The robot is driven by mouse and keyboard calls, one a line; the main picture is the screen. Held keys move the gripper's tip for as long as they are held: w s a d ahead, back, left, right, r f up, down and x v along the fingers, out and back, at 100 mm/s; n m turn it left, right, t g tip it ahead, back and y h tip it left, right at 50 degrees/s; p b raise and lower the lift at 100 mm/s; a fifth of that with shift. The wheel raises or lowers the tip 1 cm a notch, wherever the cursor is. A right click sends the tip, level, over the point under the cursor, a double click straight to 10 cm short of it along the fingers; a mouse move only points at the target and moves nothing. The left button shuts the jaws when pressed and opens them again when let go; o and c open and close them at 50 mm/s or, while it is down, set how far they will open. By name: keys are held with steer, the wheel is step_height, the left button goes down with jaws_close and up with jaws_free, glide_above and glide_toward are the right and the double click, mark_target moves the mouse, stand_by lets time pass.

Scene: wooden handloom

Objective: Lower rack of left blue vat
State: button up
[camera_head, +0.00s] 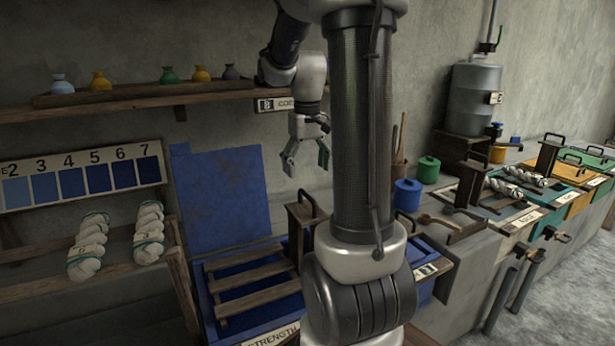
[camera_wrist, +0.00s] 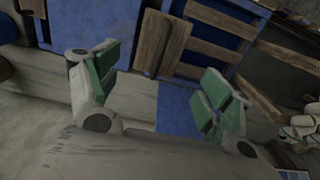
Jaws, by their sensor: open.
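The left blue vat (camera_head: 206,312) stands low in the centre of the head view, with a blue panel (camera_head: 220,195) upright behind it. Its rack (camera_head: 252,272) is a set of wooden slats showing at the vat's top, above blue inside. A wooden post with a dark handle (camera_head: 303,222) stands at the vat's right side. My gripper (camera_head: 307,161) is open and empty, above and apart from the vat and handle. In the wrist view, my gripper's green-padded fingers (camera_wrist: 160,84) are spread, with wooden slats (camera_wrist: 212,42) and blue surfaces beyond. My arm hides part of the vat's right side.
A shelf (camera_head: 130,97) with small coloured bottles runs along the wall. White skeins (camera_head: 87,246) lie on a wooden rack at left. Blue (camera_head: 407,194) and green (camera_head: 428,169) canisters stand right of my arm. More vats (camera_head: 530,200) line the bench at right.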

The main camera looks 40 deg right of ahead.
mark_target(307, 194)
steer(key=shift+f, duration=4.55)
jaws_close()
steer(key=shift+f, duration=9.2)
steer(key=shift+o, duration=1)
jaws_free()
